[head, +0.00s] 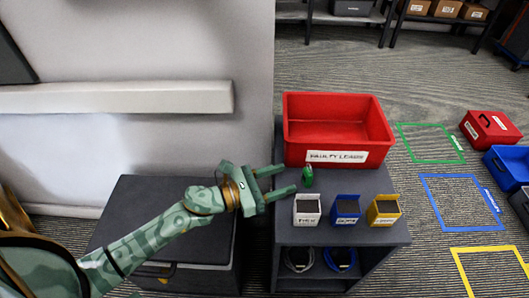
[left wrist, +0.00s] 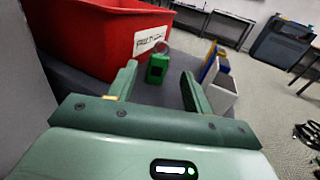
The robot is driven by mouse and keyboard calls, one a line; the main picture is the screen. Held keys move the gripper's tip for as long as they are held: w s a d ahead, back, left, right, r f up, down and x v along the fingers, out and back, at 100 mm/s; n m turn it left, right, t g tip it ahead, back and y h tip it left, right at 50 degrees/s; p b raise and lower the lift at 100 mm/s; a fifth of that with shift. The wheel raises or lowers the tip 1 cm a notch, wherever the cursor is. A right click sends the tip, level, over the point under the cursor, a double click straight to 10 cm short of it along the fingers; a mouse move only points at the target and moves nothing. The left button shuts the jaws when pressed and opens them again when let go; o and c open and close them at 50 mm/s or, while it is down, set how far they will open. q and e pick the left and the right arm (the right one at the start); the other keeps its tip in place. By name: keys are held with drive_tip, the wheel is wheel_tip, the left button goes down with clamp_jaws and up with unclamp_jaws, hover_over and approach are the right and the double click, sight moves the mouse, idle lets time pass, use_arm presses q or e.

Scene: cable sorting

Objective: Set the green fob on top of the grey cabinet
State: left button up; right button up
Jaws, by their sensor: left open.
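The green fob (head: 307,174) stands on the dark grey top of a shelf unit, in front of the red bin. In the left wrist view the fob (left wrist: 157,68) shows ahead, between the two finger lines. My left gripper (head: 284,180) is open and empty, its fingers pointing at the fob from the left. The fob appears just beyond the fingertips; contact cannot be told. A low dark grey cabinet (head: 145,205) stands left of the shelf unit, partly hidden under my left arm. My right gripper is not in view.
A red bin (head: 337,158) labelled "faulty leads" stands behind the fob. White (head: 307,212), blue (head: 346,212) and yellow (head: 383,212) boxes line the shelf unit's front (head: 395,236). Cables lie on its lower shelf. A pale wall rises behind the cabinet.

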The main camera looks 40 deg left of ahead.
use_arm(q)
drive_tip(key=v, duration=0.4)
drive_tip(key=shift+s, duration=0.1)
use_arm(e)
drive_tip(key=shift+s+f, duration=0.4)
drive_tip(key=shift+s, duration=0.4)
